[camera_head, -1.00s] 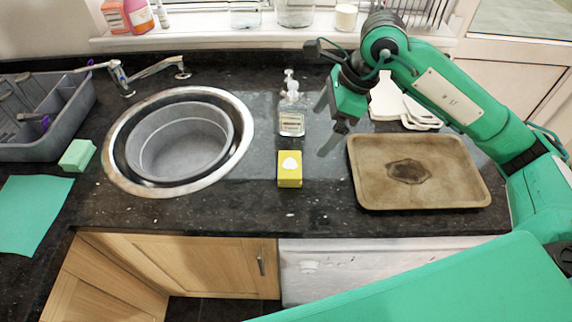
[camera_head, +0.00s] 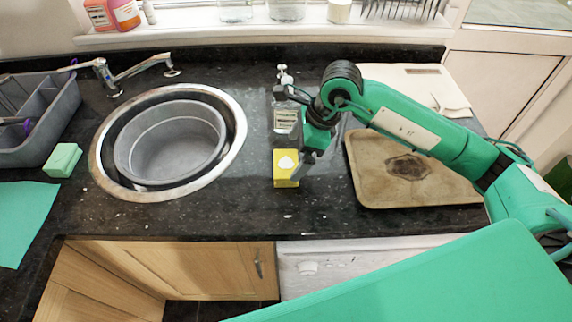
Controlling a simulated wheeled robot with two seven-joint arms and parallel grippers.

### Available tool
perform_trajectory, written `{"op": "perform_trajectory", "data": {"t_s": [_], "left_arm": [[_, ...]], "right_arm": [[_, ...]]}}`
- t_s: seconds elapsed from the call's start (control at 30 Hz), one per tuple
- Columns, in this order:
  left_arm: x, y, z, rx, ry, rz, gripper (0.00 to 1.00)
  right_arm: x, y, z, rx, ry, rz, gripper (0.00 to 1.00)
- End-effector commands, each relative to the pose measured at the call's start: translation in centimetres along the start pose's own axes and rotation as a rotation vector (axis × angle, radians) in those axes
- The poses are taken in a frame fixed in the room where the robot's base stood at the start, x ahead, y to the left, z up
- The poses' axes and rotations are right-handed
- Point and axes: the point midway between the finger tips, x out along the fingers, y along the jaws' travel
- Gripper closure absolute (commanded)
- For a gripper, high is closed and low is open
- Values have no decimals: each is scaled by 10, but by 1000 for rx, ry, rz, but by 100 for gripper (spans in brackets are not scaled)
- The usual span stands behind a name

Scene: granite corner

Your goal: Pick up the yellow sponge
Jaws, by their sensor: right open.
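The yellow sponge (camera_head: 286,168) is a small block with a white mark on top. It sits on the dark granite counter between the sink and the baking tray. My right gripper (camera_head: 302,168) comes in from the right and points down at the sponge's right side, very near it. The gripper is open, and one finger partly overlaps the sponge in the picture. I cannot tell whether it touches. My left gripper is not in view.
A soap bottle (camera_head: 284,116) stands just behind the sponge, partly hidden by my arm. The round sink with a grey basin (camera_head: 170,143) is to the left. A brown baking tray (camera_head: 372,189) lies to the right. A green sponge (camera_head: 63,160) is far left. Counter in front is clear.

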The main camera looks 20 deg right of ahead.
Motion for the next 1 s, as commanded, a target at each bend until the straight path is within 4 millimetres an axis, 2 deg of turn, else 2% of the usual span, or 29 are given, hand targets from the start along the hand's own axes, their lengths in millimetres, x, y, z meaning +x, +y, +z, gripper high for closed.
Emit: {"op": "perform_trajectory", "data": {"t_s": [0.2,0.3,0.6,0.8,0.83,1.0], "left_arm": [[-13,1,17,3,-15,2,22],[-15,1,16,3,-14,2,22],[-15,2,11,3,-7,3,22],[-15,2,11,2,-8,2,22],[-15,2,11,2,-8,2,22],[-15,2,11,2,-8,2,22]], "right_arm": [[29,3,2,1,0,4,0],[42,3,2,1,0,3,0],[48,2,1,0,0,1,0],[48,2,1,0,0,1,39],[48,2,1,0,0,1,42],[47,2,1,0,0,0,42]]}}
